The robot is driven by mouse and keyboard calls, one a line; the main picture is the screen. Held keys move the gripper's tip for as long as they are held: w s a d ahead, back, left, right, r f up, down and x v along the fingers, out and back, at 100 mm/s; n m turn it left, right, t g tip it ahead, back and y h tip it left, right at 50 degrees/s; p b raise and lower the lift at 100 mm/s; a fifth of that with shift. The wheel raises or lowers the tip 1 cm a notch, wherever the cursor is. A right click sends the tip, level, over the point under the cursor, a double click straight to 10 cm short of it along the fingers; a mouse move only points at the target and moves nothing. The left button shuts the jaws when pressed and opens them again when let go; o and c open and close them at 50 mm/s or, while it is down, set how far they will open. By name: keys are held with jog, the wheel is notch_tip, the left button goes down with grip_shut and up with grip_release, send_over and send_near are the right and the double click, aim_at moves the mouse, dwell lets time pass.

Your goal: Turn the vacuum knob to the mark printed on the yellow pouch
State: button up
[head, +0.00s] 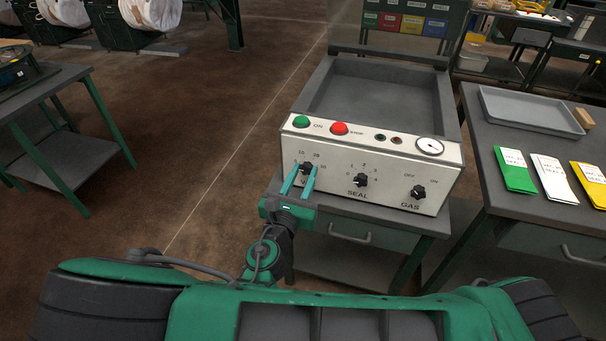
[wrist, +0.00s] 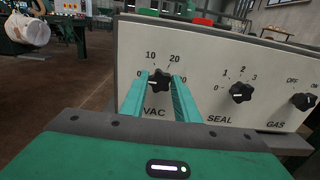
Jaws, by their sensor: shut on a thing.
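The vacuum knob (wrist: 158,80) is black and sits on the machine's white front panel, above the letters "VAC", with 10 and 20 among its scale marks. It also shows in the head view (head: 305,168) at the panel's left end. My gripper (wrist: 160,84) is shut on this knob, one teal finger on each side; the gripper also shows in the head view (head: 302,178). The yellow pouch (head: 590,184) lies on the right-hand table at the picture's right edge. Its print is too small to read.
The seal knob (head: 361,180) and gas knob (head: 418,192) sit to the right on the same panel. Above are a green button (head: 301,121), a red button (head: 339,128) and a gauge (head: 430,146). Green (head: 514,170) and white (head: 553,178) pouches lie beside the yellow one.

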jog(key=shift+m, duration=0.3)
jog(key=m, duration=0.5)
jog(key=shift+m, duration=0.3)
jog(key=m, duration=0.5)
jog(key=shift+f, duration=0.15)
jog(key=shift+s+m, duration=0.1)
jog(key=shift+m, duration=0.3)
jog(key=o, duration=1)
jog(key=shift+o, duration=0.2)
jog(key=v, duration=1)
jog(key=shift+s, duration=0.3)
